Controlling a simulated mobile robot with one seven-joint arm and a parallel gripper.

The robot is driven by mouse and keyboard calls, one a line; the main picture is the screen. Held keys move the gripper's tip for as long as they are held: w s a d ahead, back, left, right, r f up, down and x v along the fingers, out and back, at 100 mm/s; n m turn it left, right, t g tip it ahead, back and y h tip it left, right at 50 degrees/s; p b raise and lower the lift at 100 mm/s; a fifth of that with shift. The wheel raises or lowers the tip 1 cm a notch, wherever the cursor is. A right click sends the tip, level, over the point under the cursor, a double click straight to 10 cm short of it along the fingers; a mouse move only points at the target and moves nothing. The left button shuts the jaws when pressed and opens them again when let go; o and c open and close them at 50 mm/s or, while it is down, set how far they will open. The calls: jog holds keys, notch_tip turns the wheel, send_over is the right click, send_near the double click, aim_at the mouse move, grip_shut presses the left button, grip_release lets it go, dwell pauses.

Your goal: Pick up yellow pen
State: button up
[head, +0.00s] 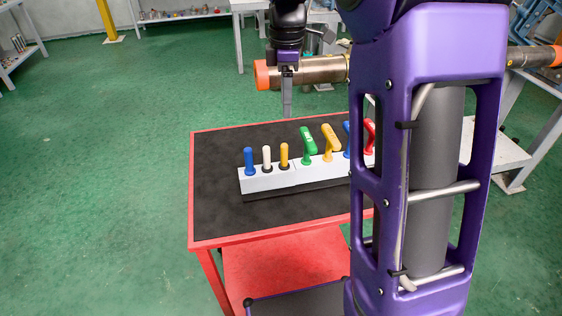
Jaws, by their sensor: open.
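The yellow pen (284,153) is a short upright peg with a dark base, standing in a white holder (262,181) on the cart. It is third from the left, right of a white pen (267,156) and a blue pen (249,160). My gripper (287,108) is above and behind the holder, pointing down and apart from the pens. Its jaws are open and it holds nothing. The fingers overlap in this view, so the gap between them does not show.
Right of the pens stand a green bent-handled tool (307,142), a yellow one (330,140) and others partly hidden by my arm. The red cart (214,242) has a black top, clear at the left. An orange-ended pipe (318,70) lies behind my gripper.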

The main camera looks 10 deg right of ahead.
jog(key=b, duration=0.2)
send_over(284, 164)
jog(key=w, duration=0.1)
jog(key=f, duration=1.1)
jog(key=shift+w+d+f, duration=0.15)
jog(key=shift+d, duration=0.15)
jog(key=f, duration=0.2)
jog(key=f+b, duration=0.1)
jog(key=f, duration=0.2)
jog(key=shift+s+a, duration=0.2)
grip_shut()
